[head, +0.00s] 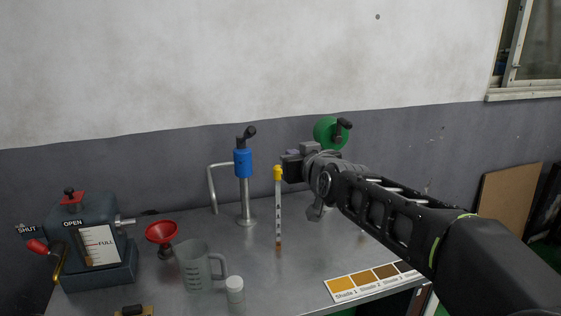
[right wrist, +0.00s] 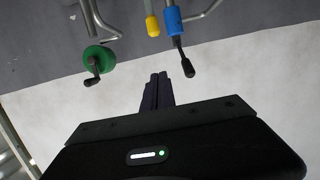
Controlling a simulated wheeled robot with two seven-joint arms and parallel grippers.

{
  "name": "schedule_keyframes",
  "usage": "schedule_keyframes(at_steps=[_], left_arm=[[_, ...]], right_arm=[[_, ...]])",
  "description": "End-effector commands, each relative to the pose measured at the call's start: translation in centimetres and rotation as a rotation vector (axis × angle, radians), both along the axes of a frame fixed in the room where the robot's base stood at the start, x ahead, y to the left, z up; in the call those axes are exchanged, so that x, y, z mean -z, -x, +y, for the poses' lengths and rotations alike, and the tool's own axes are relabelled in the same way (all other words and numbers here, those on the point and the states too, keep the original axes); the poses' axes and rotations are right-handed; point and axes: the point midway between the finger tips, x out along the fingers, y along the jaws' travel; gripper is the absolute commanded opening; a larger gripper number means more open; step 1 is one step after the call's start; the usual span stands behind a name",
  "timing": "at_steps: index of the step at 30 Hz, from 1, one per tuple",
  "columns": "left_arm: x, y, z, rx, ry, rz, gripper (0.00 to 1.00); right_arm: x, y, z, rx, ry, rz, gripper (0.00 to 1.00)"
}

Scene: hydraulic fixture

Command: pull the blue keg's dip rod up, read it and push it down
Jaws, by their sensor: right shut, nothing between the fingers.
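The dip rod (head: 278,212) stands upright at the middle of the metal bench, with a yellow knob on top, a white marked stem and a brown lower end. The marks are too small to read. Its yellow knob also shows in the right wrist view (right wrist: 152,26). My right gripper (head: 285,166) is shut and empty, just right of the knob in the head view. In the right wrist view its fingers (right wrist: 158,86) are apart from the knob. I cannot make out the blue keg's body; a blue pump head (head: 243,163) on a steel post stands left of the rod. My left gripper is out of view.
A green crank wheel (head: 328,133) is behind my right gripper.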

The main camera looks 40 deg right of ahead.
Motion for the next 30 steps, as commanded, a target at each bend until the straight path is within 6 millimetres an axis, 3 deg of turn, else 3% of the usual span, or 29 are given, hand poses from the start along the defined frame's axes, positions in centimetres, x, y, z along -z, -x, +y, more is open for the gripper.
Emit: schedule_keyframes(at_steps=[11, 23, 25, 27, 30], left_arm=[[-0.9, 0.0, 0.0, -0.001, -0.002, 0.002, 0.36], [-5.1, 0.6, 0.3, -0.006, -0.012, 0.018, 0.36], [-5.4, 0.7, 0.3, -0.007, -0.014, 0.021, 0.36], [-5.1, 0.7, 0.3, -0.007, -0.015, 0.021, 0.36], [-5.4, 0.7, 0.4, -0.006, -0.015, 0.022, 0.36]], right_arm=[[0.5, -1.9, -0.6, 0.000, -0.004, 0.004, 0.00], [1.9, -8.6, -2.9, -0.002, -0.008, 0.003, 0.00], [2.5, -9.5, -3.2, -0.001, -0.008, 0.004, 0.00], [4.3, -9.2, -3.3, 0.000, -0.004, 0.006, 0.00], [5.4, -9.2, -3.2, 0.001, -0.004, 0.004, 0.00]])
